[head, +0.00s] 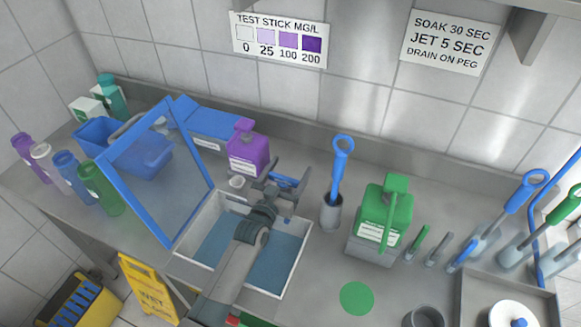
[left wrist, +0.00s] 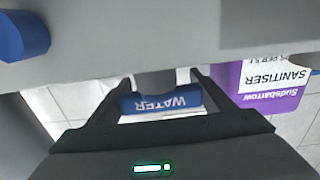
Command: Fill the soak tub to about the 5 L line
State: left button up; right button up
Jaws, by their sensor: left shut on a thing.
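The soak tub (head: 298,262) is a pale-walled rectangular basin with blue inside, partly hidden under my left arm. Its blue-framed clear lid (head: 155,165) stands raised at the left. I cannot read a 5 L line or tell the water level. My left gripper (head: 286,186) is over the tub's back edge, shut on a blue piece marked WATER (head: 284,180). In the left wrist view the blue WATER piece (left wrist: 160,103) sits between the fingertips, on a grey stem. My right gripper is not in view.
A purple sanitiser jug (head: 248,150) stands behind the tub. A blue-handled brush (head: 339,175) in a grey holder and a green jug (head: 383,215) stand right. Several bottles and a blue bin (head: 95,130) are left. A green disc (head: 357,298) marks open counter.

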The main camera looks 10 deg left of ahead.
pick_arm(q)
jog(key=shift+a+r+y, duration=0.1)
jog(key=shift+r+y, duration=0.1)
jog(key=shift+y, duration=0.1)
jog(key=o, duration=1)
jog(key=shift+o, duration=0.2)
jog(key=shift+f, duration=0.1)
jog(key=shift+f, duration=0.1)
jog(key=shift+s+a+f, duration=0.1)
jog(key=shift+s+a, duration=0.05)
jog(key=shift+s, duration=0.65)
jog(key=s+b, duration=0.1)
jog(key=s, duration=0.2)
jog(key=s+a+b, duration=0.1)
jog(key=s, duration=0.2)
jog(key=s+b, duration=0.1)
jog(key=s, duration=0.2)
jog(key=shift+a, duration=0.3)
jog(key=shift+s+a, duration=0.1)
jog(key=shift+s, duration=0.5)
